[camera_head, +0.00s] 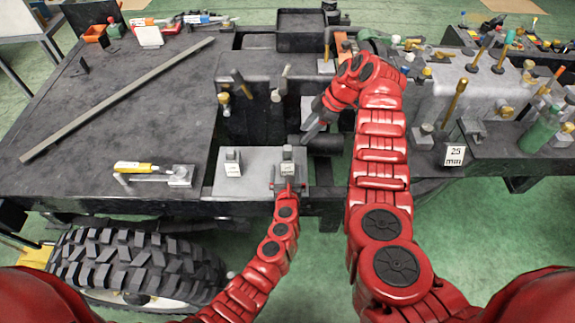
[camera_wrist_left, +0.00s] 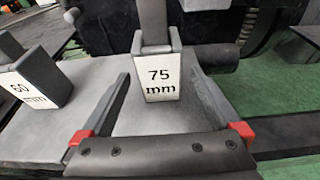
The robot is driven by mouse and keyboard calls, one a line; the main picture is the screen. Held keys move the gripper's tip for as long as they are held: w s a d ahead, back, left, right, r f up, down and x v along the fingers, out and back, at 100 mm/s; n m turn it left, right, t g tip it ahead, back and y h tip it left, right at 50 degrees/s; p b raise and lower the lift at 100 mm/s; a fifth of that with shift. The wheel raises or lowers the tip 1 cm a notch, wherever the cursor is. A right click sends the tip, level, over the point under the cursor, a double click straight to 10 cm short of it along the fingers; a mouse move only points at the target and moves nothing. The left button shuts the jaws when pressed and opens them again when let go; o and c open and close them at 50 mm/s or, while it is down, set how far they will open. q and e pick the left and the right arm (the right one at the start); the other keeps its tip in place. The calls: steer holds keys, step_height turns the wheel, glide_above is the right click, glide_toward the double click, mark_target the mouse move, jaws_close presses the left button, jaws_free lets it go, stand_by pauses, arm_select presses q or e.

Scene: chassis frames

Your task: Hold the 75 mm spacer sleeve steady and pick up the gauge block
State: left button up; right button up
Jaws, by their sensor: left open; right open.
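The 75 mm spacer sleeve (camera_wrist_left: 161,77), a grey block with a white "75 mm" label, stands upright on a grey plate; it also shows in the head view (camera_head: 287,168). A grey upright bar (camera_wrist_left: 153,22), which looks like the gauge block, rises from its top. My left gripper (camera_head: 287,186) is open at the plate's front; in the left wrist view its fingers (camera_wrist_left: 160,85) stand either side of the sleeve, with gaps visible. My right gripper (camera_head: 312,122) is open, behind and right of the sleeve, and partly hard to make out.
A 60 mm block (camera_wrist_left: 38,85) stands left of the sleeve on the same plate (camera_head: 255,185). A yellow-handled tool (camera_head: 135,167) lies farther left. A long bar (camera_head: 120,98) crosses the dark table. A 25 mm block (camera_head: 454,154) and several upright tools stand at right.

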mark_target(288, 171)
arm_select(q)
steer(key=shift+x, duration=1.7)
steer(key=shift+f, duration=0.1)
